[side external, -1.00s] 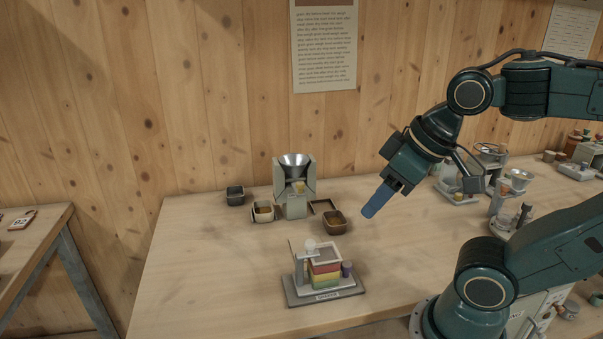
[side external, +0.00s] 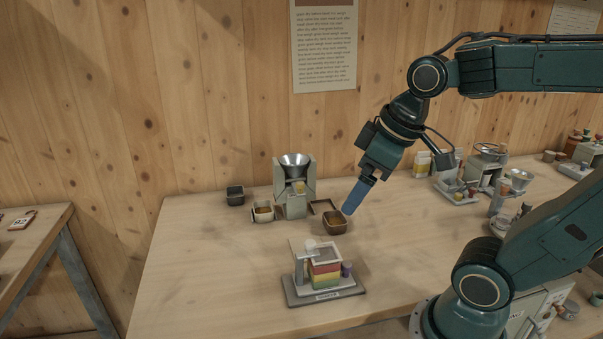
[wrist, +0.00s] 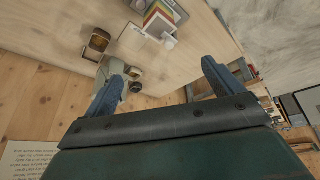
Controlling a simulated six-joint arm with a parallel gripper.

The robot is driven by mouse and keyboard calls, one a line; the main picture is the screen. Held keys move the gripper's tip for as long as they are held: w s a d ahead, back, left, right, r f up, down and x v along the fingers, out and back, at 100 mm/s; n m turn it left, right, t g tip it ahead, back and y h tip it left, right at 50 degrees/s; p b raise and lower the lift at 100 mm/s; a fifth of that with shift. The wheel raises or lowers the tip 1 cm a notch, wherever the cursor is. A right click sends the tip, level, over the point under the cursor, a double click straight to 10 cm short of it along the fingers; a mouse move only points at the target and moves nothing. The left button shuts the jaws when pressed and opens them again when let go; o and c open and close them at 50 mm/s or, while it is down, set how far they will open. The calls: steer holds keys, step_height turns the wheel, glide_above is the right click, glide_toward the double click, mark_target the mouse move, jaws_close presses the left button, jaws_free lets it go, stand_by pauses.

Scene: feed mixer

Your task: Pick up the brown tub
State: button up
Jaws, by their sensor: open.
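The brown tub (side external: 334,226) is a small open box with brownish-yellow contents, standing on the table right of the hopper stand. It also shows at the upper left of the wrist view (wrist: 97,46), outside the space between the fingers. My gripper (side external: 349,209) has blue fingers and tilts down to the left, its tips just above and right of the tub in the side view. In the wrist view my gripper (wrist: 163,78) is open with nothing between its fingertips. I cannot tell the exact height gap to the tub.
The hopper stand (side external: 295,204) has a metal funnel. A cream tub (side external: 263,216) and a dark tub (side external: 235,197) stand to its left. A shallow brown tray (side external: 317,205) lies behind the brown tub. A device with coloured layers (side external: 324,281) stands in front. The table's left part is clear.

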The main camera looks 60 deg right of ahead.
steer(key=w+d+f+n+g, duration=0.1)
steer(key=w+d+n, duration=0.1)
steer(key=w+d, duration=0.3)
steer(key=n+y, duration=0.3)
steer(key=n, duration=0.2)
glide_above(335, 218)
steer(key=s, duration=0.5)
step_height(335, 218, down, 12)
steer(key=r, duration=0.1)
steer(key=shift+s+d+f+g, duration=0.15)
steer(key=shift+d+f+g, duration=0.1)
steer(key=shift+d+g, duration=0.05)
steer(key=shift+x, duration=6.9)
steer(key=shift+a, duration=0.15)
steer(key=shift+c, duration=0.4)
steer(key=c, duration=1)
